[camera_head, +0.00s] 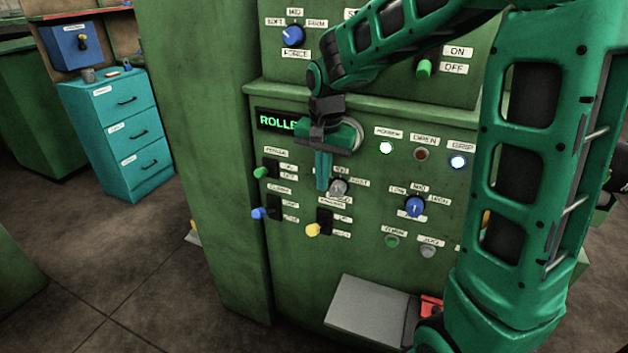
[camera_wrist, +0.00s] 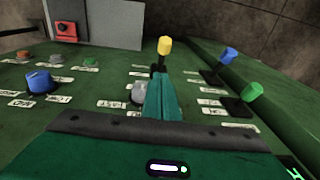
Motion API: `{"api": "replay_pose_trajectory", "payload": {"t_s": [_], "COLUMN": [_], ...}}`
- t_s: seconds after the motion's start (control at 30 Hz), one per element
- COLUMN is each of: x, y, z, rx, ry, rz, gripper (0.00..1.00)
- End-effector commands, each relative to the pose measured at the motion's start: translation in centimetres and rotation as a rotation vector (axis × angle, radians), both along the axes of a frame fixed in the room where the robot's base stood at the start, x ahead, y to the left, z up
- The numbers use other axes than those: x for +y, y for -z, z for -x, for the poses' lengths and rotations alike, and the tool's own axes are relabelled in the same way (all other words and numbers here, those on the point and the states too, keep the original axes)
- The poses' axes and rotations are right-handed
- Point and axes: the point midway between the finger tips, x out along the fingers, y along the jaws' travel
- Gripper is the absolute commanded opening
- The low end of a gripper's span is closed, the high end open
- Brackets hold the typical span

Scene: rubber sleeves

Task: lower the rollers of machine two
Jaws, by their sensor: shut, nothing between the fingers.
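A green machine panel (camera_head: 400,270) carries a lit display (camera_head: 275,120) reading "ROLLE", its rest hidden by my arm. The yellow-knobbed lever (camera_head: 313,230) stands low on the panel, its slot labelled, apparently with "UP" above; its knob is at the lower left of its black plate. It also shows in the wrist view (camera_wrist: 165,46), just beyond my fingertips. My gripper (camera_head: 322,188) is shut and empty, pointing down in front of the panel, above the yellow lever and left of a grey knob (camera_head: 338,188). I cannot tell whether it touches anything.
Left of the yellow lever are a blue lever (camera_head: 259,213) and a green lever (camera_head: 261,172). A blue dial (camera_head: 415,207) and several lamps lie right. A grey plate (camera_head: 367,312) juts out below. Teal drawers (camera_head: 118,130) stand at the back left; floor there is clear.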

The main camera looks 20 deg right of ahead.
Motion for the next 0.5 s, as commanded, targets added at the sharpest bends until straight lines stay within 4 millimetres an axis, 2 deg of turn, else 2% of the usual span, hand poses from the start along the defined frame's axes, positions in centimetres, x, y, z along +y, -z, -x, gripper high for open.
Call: {"api": "replay_pose_trajectory", "payload": {"t_s": [0.3, 0.5], "x": [-0.1, 0.9], "y": [6.1, 8.7], "z": [-0.4, 0.0], "rx": [0.005, 0.002], "ry": [0.0, -0.001], "rz": [-0.001, 0.001], "gripper": [0.0, 0.0]}}
